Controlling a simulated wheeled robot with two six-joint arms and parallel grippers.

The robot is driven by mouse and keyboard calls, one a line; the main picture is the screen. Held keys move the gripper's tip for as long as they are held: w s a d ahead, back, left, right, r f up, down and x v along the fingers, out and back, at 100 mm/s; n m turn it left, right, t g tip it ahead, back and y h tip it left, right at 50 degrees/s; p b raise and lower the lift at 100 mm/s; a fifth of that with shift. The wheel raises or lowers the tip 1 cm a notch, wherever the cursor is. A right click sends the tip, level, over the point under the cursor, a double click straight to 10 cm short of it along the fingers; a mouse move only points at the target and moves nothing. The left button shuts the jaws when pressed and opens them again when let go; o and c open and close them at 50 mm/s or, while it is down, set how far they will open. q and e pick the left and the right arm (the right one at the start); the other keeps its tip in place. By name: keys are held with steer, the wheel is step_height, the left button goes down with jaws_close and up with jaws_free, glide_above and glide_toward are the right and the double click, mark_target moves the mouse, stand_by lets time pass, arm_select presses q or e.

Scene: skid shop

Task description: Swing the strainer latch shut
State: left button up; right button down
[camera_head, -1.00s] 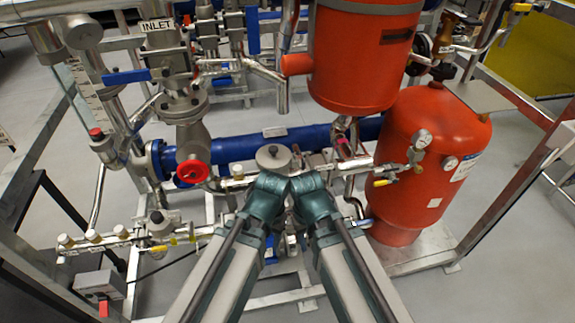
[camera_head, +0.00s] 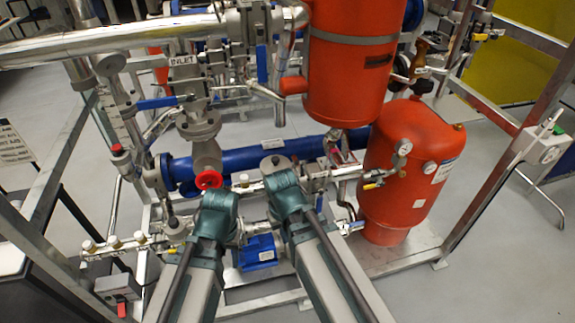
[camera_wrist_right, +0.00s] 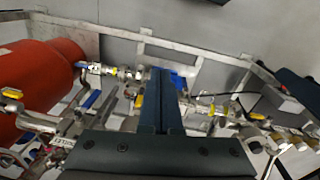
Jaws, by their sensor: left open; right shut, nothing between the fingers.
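A grey round cap (camera_head: 275,163), possibly the strainer's lid, sits on the pipework in front of the blue pipe, just beyond my right gripper. I cannot make out the latch in either view. My right gripper (camera_head: 284,185) covers part of the pipework in the head view. In the right wrist view its dark fingers (camera_wrist_right: 166,92) are together with nothing between them, above the pipes and valves. My left gripper (camera_head: 217,205) is apart from it to the left, below the red handwheel. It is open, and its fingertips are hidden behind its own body.
A red handwheel (camera_head: 208,179) stands close to my left gripper. A blue pump (camera_head: 257,252) sits low between my arms. A red tank (camera_head: 408,155) and a hanging red vessel (camera_head: 348,70) are at the right. Steel frame posts flank the skid.

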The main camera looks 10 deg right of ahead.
steer(key=w+d+r+m+t+h+p, duration=0.15)
steer(key=w+d+r+p, duration=0.25)
steer(key=w+r+p, duration=0.4)
arm_select(q)
step_height(320, 180, up, 8)
steer(key=b, duration=0.1)
steer(key=shift+a, duration=0.15)
arm_select(e)
steer(key=w+a+r+m+t+h, duration=0.1)
steer(key=w+a+r+t+h, duration=0.2)
steer(key=w, duration=0.5)
steer(key=shift+a+r, duration=0.8)
steer(key=shift+a, duration=0.4)
arm_select(q)
steer(key=shift+s+r, duration=0.1)
arm_select(e)
steer(key=shift+w, duration=0.1)
steer(key=b, duration=0.8)
glide_toward(299, 174)
steer(key=a+x, duration=0.1)
steer(key=x, duration=0.4)
arm_select(q)
step_height(299, 174, down, 8)
arm_select(e)
steer(key=shift+w+d+f, duration=0.1)
steer(key=shift+d+f, duration=0.05)
steer(key=shift+d, duration=0.4)
